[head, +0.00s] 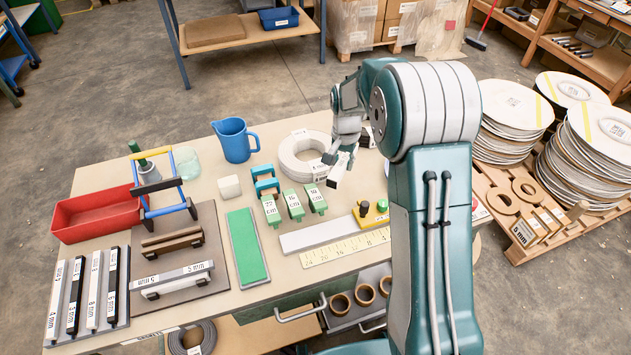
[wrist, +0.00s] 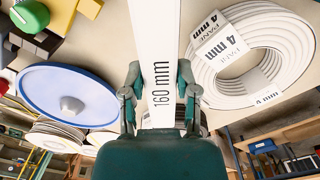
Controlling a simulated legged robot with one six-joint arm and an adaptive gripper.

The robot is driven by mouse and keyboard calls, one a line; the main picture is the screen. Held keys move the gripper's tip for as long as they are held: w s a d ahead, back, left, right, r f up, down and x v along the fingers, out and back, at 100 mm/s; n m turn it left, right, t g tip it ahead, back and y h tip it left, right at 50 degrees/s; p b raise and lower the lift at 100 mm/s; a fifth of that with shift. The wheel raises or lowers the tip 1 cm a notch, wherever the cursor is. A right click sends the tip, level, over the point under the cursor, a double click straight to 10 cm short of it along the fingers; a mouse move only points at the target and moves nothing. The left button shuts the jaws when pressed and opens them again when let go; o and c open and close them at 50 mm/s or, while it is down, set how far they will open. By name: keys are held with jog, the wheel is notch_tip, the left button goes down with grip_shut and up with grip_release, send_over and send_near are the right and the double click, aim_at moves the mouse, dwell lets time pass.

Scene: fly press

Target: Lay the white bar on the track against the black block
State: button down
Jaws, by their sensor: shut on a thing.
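My gripper (wrist: 160,100) is shut on the white bar (wrist: 160,82), which is labelled 160 mm and stretches away between the fingers in the wrist view. In the head view the white bar (head: 338,174) hangs tilted below my gripper (head: 346,155), above the table and apart from the track. The pale grey track (head: 318,236) lies near the table's front edge. At its right end is a small black block (head: 364,208) beside a yellow part (head: 373,217) with a green top. Dark block shapes (wrist: 35,42) show at upper left in the wrist view.
A white coil (head: 288,157) lies behind the bar, labelled 4 mm in the wrist view (wrist: 270,85). A blue disc (wrist: 65,97) shows at left in the wrist view.

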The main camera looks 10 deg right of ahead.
aim_at(340, 189)
notch_tip(340, 189, down, 9)
jog(key=shift+r, duration=0.1)
dwell(0.3)
jog(key=shift+c, duration=1.8)
grip_release()
